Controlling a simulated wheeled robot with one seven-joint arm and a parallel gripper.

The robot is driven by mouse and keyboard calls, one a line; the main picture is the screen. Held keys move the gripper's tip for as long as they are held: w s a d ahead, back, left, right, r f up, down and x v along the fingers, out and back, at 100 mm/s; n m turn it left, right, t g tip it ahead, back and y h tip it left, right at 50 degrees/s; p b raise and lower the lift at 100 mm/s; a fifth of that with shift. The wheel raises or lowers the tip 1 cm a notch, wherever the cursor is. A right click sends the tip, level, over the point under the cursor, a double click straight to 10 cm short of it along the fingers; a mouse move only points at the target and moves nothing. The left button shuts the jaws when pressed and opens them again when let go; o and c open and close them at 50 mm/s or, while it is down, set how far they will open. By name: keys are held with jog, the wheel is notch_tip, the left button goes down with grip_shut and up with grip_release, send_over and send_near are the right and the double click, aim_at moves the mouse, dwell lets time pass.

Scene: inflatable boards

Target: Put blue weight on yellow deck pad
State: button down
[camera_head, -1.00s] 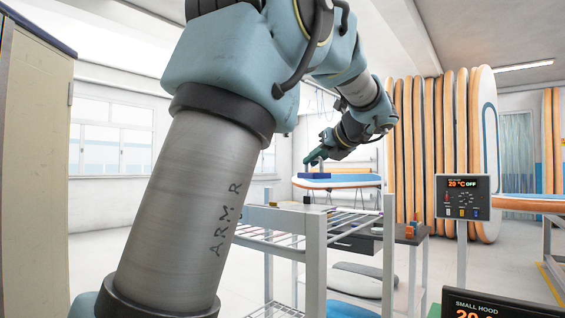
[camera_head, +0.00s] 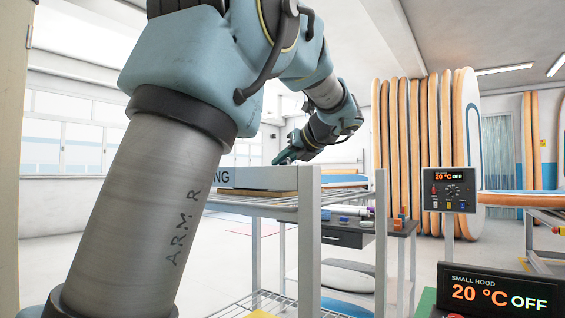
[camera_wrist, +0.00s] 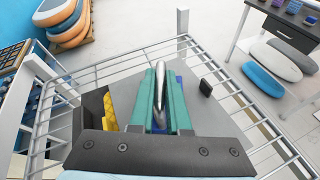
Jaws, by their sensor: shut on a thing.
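My gripper (camera_wrist: 160,100) is shut on the upright silver handle (camera_wrist: 160,75) of the blue weight. Only a sliver of the blue weight (camera_wrist: 180,79) shows past the green fingers in the wrist view. A yellow textured patch (camera_wrist: 109,112), likely the yellow deck pad, shows just left of the fingers, partly hidden by the gripper. I cannot tell whether the weight touches anything below. In the head view my gripper (camera_head: 288,156) is over the wire rack, and the weight is hidden there.
The wire rack (camera_wrist: 122,60) has raised rails and corner posts. A grey flat surface (camera_wrist: 213,72) lies on it, with a small black block (camera_wrist: 205,88). A dark table (camera_head: 345,233) with small items stands behind. Upright boards (camera_head: 425,150) stand farther back.

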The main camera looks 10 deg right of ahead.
jog(key=shift+f, duration=0.35)
dwell(0.5)
jog(key=c, duration=0.8)
grip_release()
jog(key=shift+f, duration=0.1)
jog(key=v, duration=1.1)
jog(key=shift+b, duration=0.35)
